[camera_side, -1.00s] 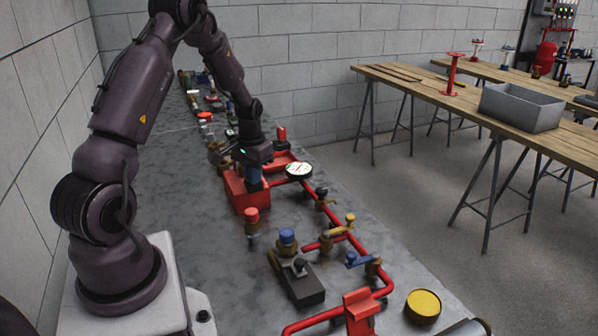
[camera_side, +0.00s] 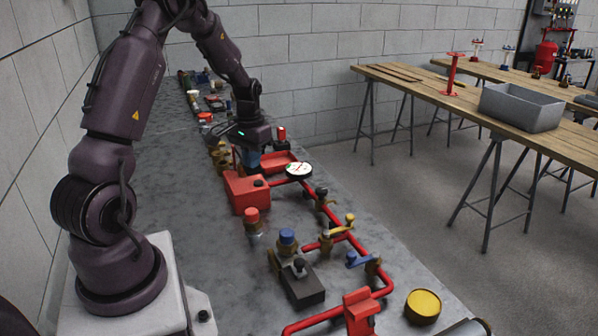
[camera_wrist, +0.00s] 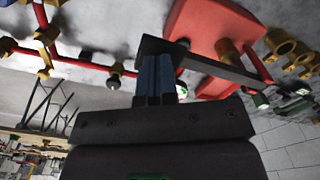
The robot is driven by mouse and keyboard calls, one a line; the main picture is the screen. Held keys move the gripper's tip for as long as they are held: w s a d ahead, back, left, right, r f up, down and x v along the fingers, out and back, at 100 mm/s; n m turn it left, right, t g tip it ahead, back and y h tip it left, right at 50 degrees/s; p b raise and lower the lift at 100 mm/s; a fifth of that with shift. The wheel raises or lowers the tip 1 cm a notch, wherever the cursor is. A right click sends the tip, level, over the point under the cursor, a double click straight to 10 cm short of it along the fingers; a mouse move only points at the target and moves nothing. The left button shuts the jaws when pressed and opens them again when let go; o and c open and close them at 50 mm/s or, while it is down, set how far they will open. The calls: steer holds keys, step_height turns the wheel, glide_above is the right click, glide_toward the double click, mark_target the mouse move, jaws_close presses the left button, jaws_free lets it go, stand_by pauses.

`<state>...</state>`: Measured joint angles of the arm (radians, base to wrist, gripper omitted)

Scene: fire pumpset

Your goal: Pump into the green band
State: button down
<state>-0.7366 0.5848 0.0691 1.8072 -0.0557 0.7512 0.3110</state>
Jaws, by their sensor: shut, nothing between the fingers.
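The red pump box (camera_side: 248,195) sits on the grey bench, with a dark round cap on top. Beside it, the white-faced gauge (camera_side: 299,170) is on the red pipework; I cannot read its needle against the green band. My gripper (camera_side: 252,160) is at the far side of the box, its blue fingers pointing down. In the wrist view, the blue fingers (camera_wrist: 154,78) are shut and empty. A dark flat bar (camera_wrist: 215,68) crosses at their tips, over the red pump body (camera_wrist: 210,25); I cannot tell if they touch. The gauge is mostly hidden there.
Red pipes with a yellow-handled valve (camera_side: 344,225) and a blue-handled valve (camera_side: 359,259) run along the bench's right side. A blue-capped fitting (camera_side: 287,237), a red-capped fitting (camera_side: 251,217) and a yellow disc (camera_side: 423,304) stand nearer. Several small parts lie farther back.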

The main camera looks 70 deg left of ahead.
stand_by(0.5)
stand_by(1.9)
stand_by(0.4)
steer(key=shift+f, duration=2.7)
steer(key=shift+r, duration=2.7)
steer(key=shift+r, duration=3)
